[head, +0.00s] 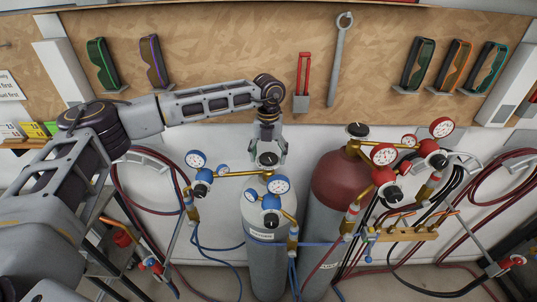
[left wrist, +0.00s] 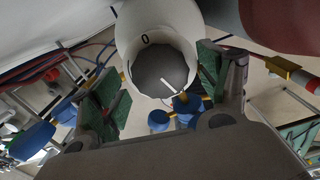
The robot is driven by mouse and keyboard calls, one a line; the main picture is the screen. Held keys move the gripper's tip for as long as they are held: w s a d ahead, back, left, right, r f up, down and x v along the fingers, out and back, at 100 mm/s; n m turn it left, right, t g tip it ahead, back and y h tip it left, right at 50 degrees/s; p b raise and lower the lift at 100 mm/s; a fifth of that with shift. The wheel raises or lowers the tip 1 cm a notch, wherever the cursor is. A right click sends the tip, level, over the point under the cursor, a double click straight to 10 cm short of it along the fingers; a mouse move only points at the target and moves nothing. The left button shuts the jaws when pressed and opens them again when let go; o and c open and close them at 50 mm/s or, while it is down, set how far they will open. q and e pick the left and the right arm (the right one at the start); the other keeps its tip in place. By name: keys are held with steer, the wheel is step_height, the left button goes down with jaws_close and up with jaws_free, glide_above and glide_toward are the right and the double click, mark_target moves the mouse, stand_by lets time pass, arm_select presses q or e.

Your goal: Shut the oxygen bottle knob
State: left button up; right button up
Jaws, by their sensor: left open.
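The oxygen bottle (head: 262,228) is the pale grey cylinder at the middle of the head view, with blue gauges on its valve. Its dark round knob (head: 267,159) sits on top. In the left wrist view the knob (left wrist: 160,70) is a grey disc with a white line mark, framed by the white bottle top. My left gripper (head: 268,152) points down over the knob. Its green-padded fingers (left wrist: 160,88) are open on both sides of the knob; I cannot tell whether they touch it. My right gripper is not in view.
A red-topped bottle (head: 338,185) with red gauges stands close at the right. Blue gauges (head: 196,159) stick out left of the oxygen bottle. Hoses (head: 150,168) hang along the white wall. A wrench (head: 339,60) and several goggles (head: 418,65) hang on the wooden board.

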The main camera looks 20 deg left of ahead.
arm_select(q)
steer(key=shift+c, duration=0.3)
steer(key=c, duration=0.9)
steer(key=shift+c, duration=0.2)
steer(key=shift+m+b, duration=0.3)
